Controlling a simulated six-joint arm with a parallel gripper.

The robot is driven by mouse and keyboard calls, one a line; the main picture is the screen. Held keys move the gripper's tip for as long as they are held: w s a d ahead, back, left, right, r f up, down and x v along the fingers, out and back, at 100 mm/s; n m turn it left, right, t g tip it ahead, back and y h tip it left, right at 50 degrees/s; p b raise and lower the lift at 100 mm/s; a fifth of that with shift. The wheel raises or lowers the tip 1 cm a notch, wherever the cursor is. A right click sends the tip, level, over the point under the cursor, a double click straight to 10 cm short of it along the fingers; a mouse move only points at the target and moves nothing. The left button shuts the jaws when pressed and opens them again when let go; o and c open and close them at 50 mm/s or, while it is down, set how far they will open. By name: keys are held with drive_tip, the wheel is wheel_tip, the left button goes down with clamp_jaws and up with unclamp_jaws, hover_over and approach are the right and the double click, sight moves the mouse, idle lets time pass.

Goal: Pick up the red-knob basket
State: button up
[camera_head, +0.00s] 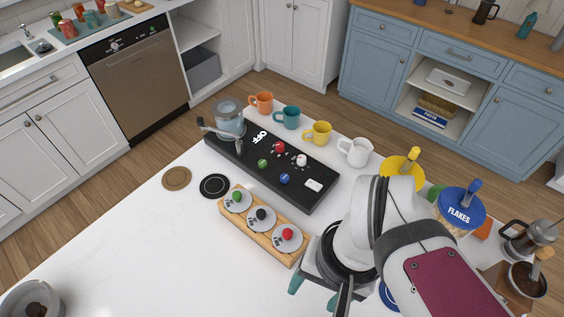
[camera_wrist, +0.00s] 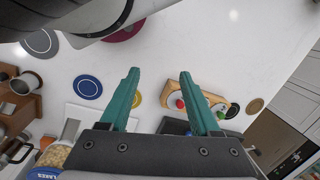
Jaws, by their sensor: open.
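The red-knob basket (camera_head: 286,240) is a round grey metal piece with a red knob on top. It sits at the near right end of a wooden holder (camera_head: 250,238), beside a black-knob basket (camera_head: 261,218) and a green-knob basket (camera_head: 237,199). My gripper (camera_head: 314,293) is above the white counter, right of and nearer than the red knob, apart from it. In the wrist view my gripper (camera_wrist: 160,74) has its teal fingers spread, with nothing between them. The red-knob basket (camera_wrist: 180,104) shows there just behind the right finger, which partly hides the holder.
A black machine base (camera_head: 275,165) marked OFF, with coloured knobs and a glass jar (camera_head: 229,118), lies behind the holder. Two round coasters (camera_head: 214,186) lie left.

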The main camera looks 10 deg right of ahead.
idle(0.3)
drive_tip(key=n+t+h, duration=0.8)
drive_tip(key=n+h, duration=0.6)
drive_tip(key=n, duration=1.6)
approach(284, 237)
drive_tip(key=shift+y, duration=0.3)
drive_tip(key=x, duration=1.1)
drive_tip(key=shift+d+r, duration=0.15)
drive_tip(key=shift+d, duration=0.05)
clamp_jaws()
